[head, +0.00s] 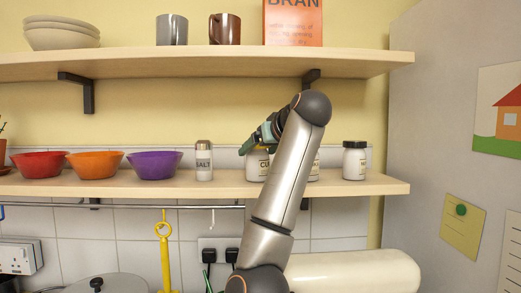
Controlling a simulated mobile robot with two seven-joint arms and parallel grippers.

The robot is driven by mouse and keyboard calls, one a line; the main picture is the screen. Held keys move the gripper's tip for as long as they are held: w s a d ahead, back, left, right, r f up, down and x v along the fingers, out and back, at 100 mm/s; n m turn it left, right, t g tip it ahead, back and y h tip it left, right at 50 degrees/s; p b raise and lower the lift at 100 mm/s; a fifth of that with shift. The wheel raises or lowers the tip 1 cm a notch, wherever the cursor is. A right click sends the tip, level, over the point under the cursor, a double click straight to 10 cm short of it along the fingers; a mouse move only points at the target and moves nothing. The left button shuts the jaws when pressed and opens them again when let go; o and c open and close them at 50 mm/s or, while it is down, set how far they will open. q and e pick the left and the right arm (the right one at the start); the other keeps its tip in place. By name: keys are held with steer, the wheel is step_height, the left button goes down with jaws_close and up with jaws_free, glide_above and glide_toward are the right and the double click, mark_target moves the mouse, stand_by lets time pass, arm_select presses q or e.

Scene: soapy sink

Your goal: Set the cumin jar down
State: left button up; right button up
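The cumin jar (256,167) is a white jar with a dark label beginning "CU". It is upright at the lower shelf (375,187), its base at about the height of the shelf top; I cannot tell whether it touches. My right gripper (251,146) is at the top of this jar and hides its lid. Its fingers are small and partly covered, so I cannot tell whether they are closed on it. My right forearm covers the jar's right side. My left gripper is not in view.
A salt shaker (204,161) stands left of the cumin jar. Another white jar is mostly behind my arm, and a black-lidded jar (355,161) stands to the right. Purple (154,166), orange (95,165) and red (40,165) bowls are at left. An upper shelf (200,65) is overhead.

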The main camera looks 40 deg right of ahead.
steer(key=shift+o, duration=0.8)
steer(key=shift+r, duration=0.2)
steer(key=b+v, duration=0.4)
steer(key=v, duration=0.8)
